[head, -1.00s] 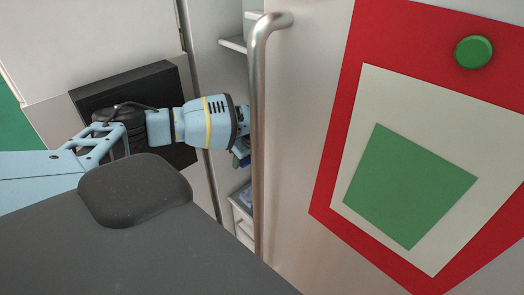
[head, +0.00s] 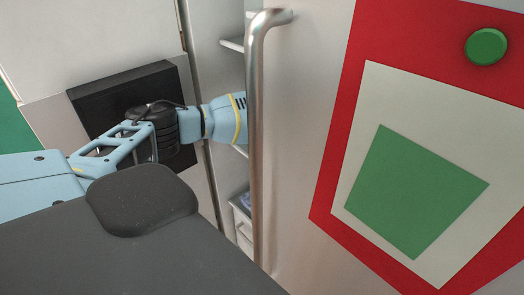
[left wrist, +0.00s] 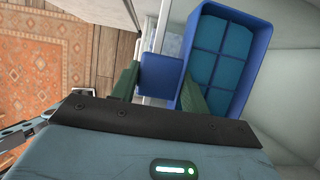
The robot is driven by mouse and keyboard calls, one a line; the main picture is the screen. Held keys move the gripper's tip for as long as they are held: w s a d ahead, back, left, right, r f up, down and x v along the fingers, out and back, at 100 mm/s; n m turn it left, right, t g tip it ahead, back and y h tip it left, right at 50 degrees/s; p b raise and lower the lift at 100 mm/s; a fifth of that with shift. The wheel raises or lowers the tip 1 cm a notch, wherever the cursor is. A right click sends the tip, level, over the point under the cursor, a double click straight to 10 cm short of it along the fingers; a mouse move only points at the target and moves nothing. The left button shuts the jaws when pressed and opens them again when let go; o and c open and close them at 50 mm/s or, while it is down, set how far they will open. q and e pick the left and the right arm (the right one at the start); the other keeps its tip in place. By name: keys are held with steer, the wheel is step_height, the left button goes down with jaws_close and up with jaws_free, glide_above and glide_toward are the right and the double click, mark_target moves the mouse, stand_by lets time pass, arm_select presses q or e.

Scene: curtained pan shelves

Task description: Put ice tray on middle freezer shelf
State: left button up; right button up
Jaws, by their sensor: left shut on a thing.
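The blue ice tray (left wrist: 224,62), with teal compartments, shows in the left wrist view inside the pale freezer interior. My left gripper (left wrist: 160,82) has its green fingers on either side of a blue block at the tray's near-left side, and it is shut on it. In the head view my left arm reaches into the open freezer behind the door handle, which hides the gripper and tray. An upper white shelf (head: 232,45) shows through the gap. Another shelf edge (head: 240,150) shows just below my wrist. My right gripper is not in view.
The open door with its long metal handle (head: 257,150) stands close to the right of my left arm. A red panel (head: 335,165) is on the door. A white drawer (head: 241,212) sits low inside. A patterned rug (left wrist: 40,55) lies on the floor outside.

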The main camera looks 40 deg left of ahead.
arm_select(q)
steer(key=shift+f, duration=0.1)
steer(key=o, duration=1.3)
steer(key=shift+o, duration=0.2)
steer(key=v, duration=0.7)
steer(key=shift+r+p, duration=0.35)
steer(key=shift+d, duration=0.15)
